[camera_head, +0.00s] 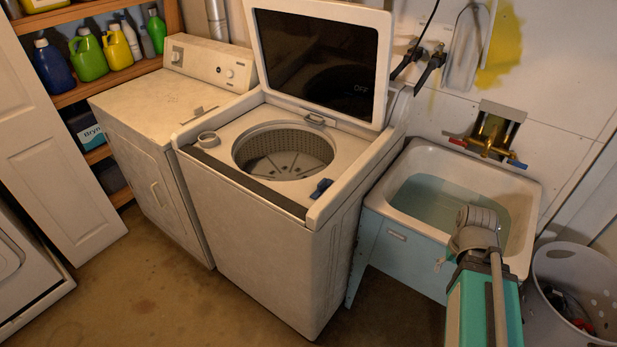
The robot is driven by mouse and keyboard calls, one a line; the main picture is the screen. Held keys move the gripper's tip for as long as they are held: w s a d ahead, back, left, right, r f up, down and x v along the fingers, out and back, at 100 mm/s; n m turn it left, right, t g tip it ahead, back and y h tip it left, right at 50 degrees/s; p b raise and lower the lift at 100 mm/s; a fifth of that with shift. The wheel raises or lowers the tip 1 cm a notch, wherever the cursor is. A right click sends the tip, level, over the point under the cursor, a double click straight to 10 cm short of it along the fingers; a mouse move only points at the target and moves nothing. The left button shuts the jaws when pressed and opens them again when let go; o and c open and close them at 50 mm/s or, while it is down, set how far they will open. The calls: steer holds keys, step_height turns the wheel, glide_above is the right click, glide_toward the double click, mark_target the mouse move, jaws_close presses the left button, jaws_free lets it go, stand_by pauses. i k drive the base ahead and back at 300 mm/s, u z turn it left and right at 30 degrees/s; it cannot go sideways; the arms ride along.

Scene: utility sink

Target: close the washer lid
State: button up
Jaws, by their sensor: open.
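The top-loading washer (262,230) stands in the middle of the view. Its lid (383,20) is open and stands raised at the back, tilted slightly, with a white frame around a dark glass panel. The round drum opening (284,150) is uncovered and shows a perforated tub with an agitator plate. Part of my arm, a grey joint and a teal link, shows at the lower right in front of the sink, apart from the washer. I cannot make out my gripper's fingers in this view.
A utility sink (390,259) with water stands right of the washer, below a brass faucet (492,130). A dryer (150,115) stands at left. A shelf holds detergent bottles (88,55). A laundry basket (580,275) is at far right. Floor (170,300) in front is clear.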

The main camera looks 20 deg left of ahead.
mark_target(330, 57)
steer(key=k, duration=1.35)
steer(key=z, duration=0.3)
steer(key=i, duration=1.9)
steer(key=u, duration=0.5)
